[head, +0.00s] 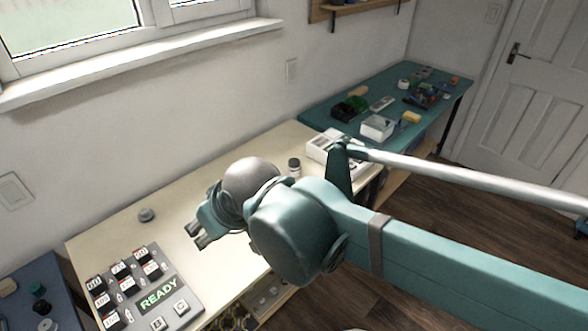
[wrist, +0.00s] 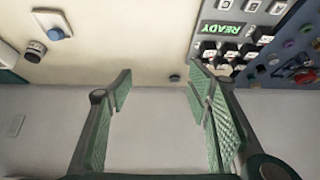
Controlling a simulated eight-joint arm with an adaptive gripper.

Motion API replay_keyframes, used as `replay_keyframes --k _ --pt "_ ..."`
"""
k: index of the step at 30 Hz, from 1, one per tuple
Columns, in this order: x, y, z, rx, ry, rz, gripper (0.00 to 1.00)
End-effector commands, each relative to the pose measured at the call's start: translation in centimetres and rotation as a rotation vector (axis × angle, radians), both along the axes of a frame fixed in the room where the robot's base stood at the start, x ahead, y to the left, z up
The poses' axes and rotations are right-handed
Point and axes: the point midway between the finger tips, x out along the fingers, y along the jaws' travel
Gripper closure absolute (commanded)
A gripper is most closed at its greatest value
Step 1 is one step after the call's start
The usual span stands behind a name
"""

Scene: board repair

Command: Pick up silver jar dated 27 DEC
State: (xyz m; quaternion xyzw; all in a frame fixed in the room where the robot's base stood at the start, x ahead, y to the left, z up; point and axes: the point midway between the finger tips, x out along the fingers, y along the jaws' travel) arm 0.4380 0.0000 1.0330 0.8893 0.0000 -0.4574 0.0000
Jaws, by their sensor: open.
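A small round grey object (head: 146,215) sits on the pale bench near the wall. In the wrist view it is a small dark disc (wrist: 174,77) lying beyond and between my fingertips. A small jar with a dark lid and light body (head: 294,167) stands farther right on the bench, and it also shows at the left of the wrist view (wrist: 36,50). No date is readable on either, so I cannot tell which is the silver 27 DEC jar. My gripper (head: 195,237) is open and empty above the bench, and its spread fingers show in the wrist view (wrist: 160,80).
A panel with a green READY display and several dark blocks (head: 158,294) lies at the bench's front left. A white device (head: 325,148) sits at its right end. A blue button on a white plate (wrist: 54,25) shows in the wrist view. The middle bench is clear.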

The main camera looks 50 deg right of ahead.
Motion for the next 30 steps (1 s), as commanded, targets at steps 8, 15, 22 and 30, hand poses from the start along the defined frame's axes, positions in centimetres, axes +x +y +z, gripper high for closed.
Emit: replay_keyframes --k 8,15,22,30 --pt "0.0 0.0 0.0 0.000 0.000 0.000 0.47" --pt "0.4 -0.4 0.1 -0.021 0.008 0.010 0.47" --pt "1.9 -1.9 0.3 -0.101 0.041 0.048 0.47" --pt "4.6 -4.8 0.4 -0.240 0.107 0.117 0.47"
